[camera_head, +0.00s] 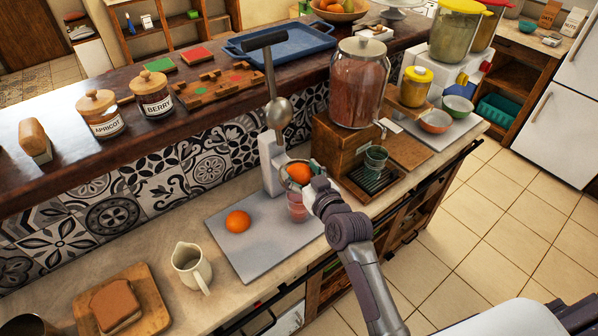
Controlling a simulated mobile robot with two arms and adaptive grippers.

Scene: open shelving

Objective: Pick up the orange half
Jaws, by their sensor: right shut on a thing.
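An orange half (299,173) shows at the bowl of the white lever juicer (271,161), with its cut face not clearly visible. My right gripper (312,176) is shut on it from the right. The fingertips are small and partly hidden by the wrist. A second orange piece (237,221) lies on the grey board (262,262), left of the juicer; I cannot tell whether it is whole or halved. A glass with pinkish contents (297,208) stands under the juicer bowl. My left gripper is not in view.
The juicer's lever (265,41) stands raised. A large drink dispenser (359,85) on a wooden box is close behind my right gripper, with a small glass (375,160) at its tap. A cream pitcher (191,268) stands at the board's left. The board's front is clear.

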